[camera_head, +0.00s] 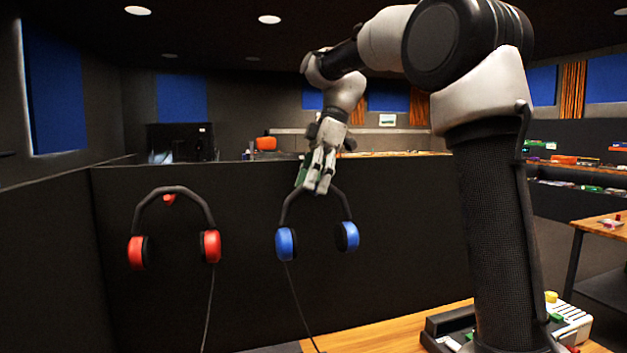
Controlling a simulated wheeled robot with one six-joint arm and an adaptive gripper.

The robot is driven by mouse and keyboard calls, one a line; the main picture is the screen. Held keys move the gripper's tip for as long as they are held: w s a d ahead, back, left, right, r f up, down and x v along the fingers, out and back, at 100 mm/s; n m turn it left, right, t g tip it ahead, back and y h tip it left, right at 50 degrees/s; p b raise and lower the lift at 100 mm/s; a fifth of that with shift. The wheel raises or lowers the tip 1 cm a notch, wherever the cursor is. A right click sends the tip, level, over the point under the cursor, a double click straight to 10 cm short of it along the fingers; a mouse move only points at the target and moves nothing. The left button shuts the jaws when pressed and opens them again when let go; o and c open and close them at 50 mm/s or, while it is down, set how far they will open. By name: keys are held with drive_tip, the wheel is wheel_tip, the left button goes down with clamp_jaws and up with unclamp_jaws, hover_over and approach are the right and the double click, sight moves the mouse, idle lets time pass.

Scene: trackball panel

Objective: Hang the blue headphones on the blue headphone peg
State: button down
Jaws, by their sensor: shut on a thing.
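The blue headphones (286,244) hang upright in the air in front of the dark partition, with blue ear cups, a black band and a cable running down. My gripper (319,187) is shut on the top of their headband, pointing down. The blue headphone peg cannot be made out; my gripper and the headband cover part of the panel there. The red headphones (211,246) hang on a red peg (169,198) to the left, their band over it.
The dark partition (250,290) stands behind both headphones. A wooden desk (385,338) with a panel device (450,325) lies at lower right, close to my arm. Another table (603,226) is at far right. The panel between the two headphones is clear.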

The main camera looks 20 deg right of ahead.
drive_tip(key=shift+w+d+f, duration=0.1)
drive_tip(key=shift+w+f, duration=0.25)
drive_tip(key=shift+w, duration=0.15)
drive_tip(key=shift+c, duration=1.9)
unclamp_jaws()
drive_tip(key=shift+o, duration=0.9)
drive_tip(key=v, duration=1.1)
drive_tip(key=shift+s+r, duration=0.25)
drive_tip(key=shift+r, duration=0.25)
drive_tip(key=s+d+f+m+t+h, duration=0.1)
drive_tip(key=s+d+f+m+t, duration=0.1)
drive_tip(key=s+f+m, duration=0.4)
drive_tip(key=s+d+f+m+t+h, duration=0.2)
drive_tip(key=s+d+f+m, duration=0.3)
drive_tip(key=s+f, duration=0.5)
drive_tip(key=s+d+f+m+t+h, duration=0.1)
drive_tip(key=s+d+f+m+t, duration=0.1)
drive_tip(key=s+f+m, duration=0.4)
drive_tip(key=s+d+f, duration=0.1)
drive_tip(key=s+f, duration=0.1)
drive_tip(key=s, duration=0.2)
drive_tip(key=shift+s+d+m+h, duration=0.3)
drive_tip(key=shift+s, duration=0.1)
